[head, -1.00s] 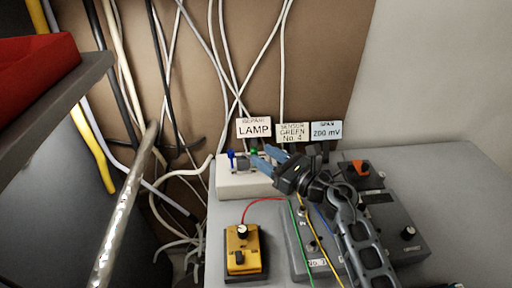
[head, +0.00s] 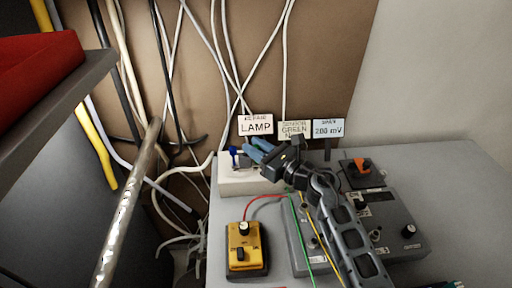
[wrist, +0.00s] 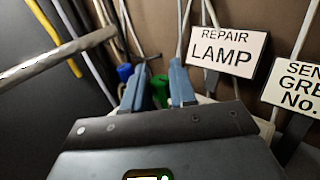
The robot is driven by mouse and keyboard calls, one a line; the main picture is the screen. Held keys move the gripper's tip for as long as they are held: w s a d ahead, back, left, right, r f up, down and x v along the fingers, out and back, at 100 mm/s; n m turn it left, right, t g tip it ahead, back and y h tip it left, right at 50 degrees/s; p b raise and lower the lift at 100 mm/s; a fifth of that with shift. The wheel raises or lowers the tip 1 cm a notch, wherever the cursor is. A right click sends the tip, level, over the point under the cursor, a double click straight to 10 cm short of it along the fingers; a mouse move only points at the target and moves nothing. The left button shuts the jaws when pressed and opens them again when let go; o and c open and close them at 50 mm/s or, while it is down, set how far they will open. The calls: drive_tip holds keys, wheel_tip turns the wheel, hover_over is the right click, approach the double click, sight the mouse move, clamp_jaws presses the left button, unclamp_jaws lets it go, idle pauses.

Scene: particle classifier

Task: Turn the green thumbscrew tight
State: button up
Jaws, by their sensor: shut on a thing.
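The green thumbscrew (wrist: 160,92) shows in the wrist view between the two blue-grey fingers of my gripper (wrist: 157,90). My gripper is shut on it. In the head view my gripper (head: 256,149) reaches over the pale box (head: 234,184) from the right, and its fingers hide the green thumbscrew there. A blue thumbscrew (head: 234,153) stands on the same box, left of the fingers; it also shows in the wrist view (wrist: 124,72), close to the left finger.
Signs stand behind the box: REPAIR LAMP (head: 255,125), SENSOR GREEN (head: 294,129) and 200 mV (head: 328,128). A yellow device (head: 243,236) with a red wire is in front. Grey devices (head: 393,222) lie right. White cables hang behind; a metal rod (head: 130,205) stands left.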

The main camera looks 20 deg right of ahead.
clamp_jaws()
drive_tip(key=shift+a+h, duration=0.1)
drive_tip(key=shift+h, duration=0.2)
drive_tip(key=m+t+h+p, duration=0.1)
drive_tip(key=m+h, duration=0.1)
drive_tip(key=shift+r+h+p, duration=0.1)
drive_tip(key=shift+h+p, duration=0.2)
drive_tip(key=shift+h, duration=0.1)
drive_tip(key=m+h+p, duration=0.1)
drive_tip(key=h, duration=0.1)
drive_tip(key=m+h, duration=0.2)
drive_tip(key=h, duration=0.1)
drive_tip(key=shift+a+m+t+p, duration=0.1)
drive_tip(key=shift+m+t+p, duration=0.2)
drive_tip(key=shift+p, duration=0.05)
drive_tip(key=m+g+h+b, duration=0.1)
drive_tip(key=m+h, duration=0.1)
drive_tip(key=h, duration=0.2)
drive_tip(key=m+g+h, duration=0.1)
drive_tip(key=m+h, duration=0.2)
drive_tip(key=h, duration=0.1)
drive_tip(key=shift+w+g+b, duration=0.1)
drive_tip(key=shift+g+b, duration=0.2)
drive_tip(key=shift+b, duration=0.05)
drive_tip(key=shift+m+g+h+b, duration=0.9)
drive_tip(key=shift+m+g+h, duration=1.1)
drive_tip(key=shift+h, duration=0.6)
drive_tip(key=shift+d, duration=0.2)
